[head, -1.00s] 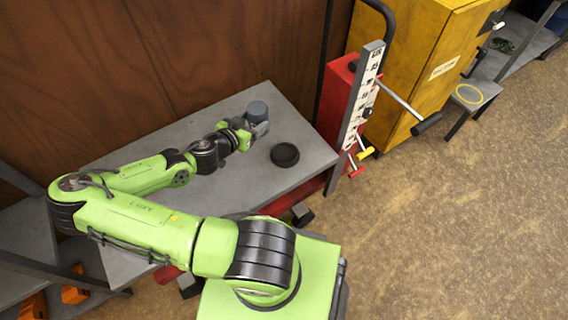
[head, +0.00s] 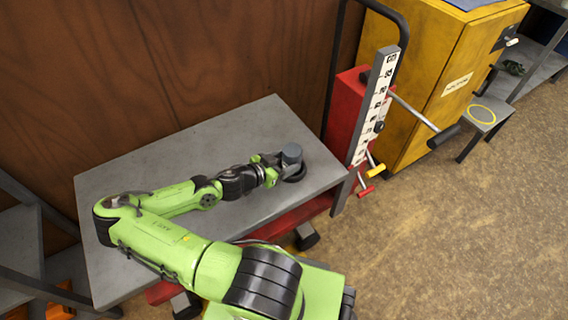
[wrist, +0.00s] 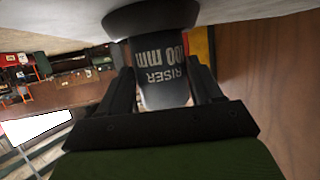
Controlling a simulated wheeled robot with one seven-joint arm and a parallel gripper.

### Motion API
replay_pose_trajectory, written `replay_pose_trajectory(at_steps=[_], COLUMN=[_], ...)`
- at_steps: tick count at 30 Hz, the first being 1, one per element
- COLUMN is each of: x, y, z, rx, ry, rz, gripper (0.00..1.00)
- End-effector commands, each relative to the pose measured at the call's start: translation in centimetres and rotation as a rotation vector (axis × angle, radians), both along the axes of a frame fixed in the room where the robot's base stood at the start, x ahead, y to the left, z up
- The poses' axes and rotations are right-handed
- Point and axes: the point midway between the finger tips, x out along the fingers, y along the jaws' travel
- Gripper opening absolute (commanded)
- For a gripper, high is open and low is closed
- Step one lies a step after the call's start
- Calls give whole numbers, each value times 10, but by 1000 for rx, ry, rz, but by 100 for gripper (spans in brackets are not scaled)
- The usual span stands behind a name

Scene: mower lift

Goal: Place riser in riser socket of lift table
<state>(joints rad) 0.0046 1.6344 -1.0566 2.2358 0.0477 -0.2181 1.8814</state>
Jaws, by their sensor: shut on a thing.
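In the wrist view the riser's end meets the dark socket (wrist: 150,18). I cannot tell whether it is inside the ring or just above it.
A red lift post (head: 345,115) with a number scale (head: 372,105) and handles stands right of the table. A yellow cabinet (head: 440,70) and a small stool (head: 482,114) are farther right. A wooden wall (head: 200,60) is behind the table. The table's far right is bare.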

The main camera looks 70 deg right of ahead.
Motion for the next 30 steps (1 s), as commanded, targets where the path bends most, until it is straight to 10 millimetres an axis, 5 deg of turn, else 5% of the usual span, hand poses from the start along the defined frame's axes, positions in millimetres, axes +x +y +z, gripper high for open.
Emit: replay_pose_trajectory(at_steps=[4,5,10,20,30], x=[0,0,0,3,42], y=[0,0,0,3,72], z=[0,-2,-1,4,36], rx=[-2,1,0,1,3], ry=[1,0,0,0,-3], rz=[0,0,0,2,5], gripper=[21,66,90,90,90])
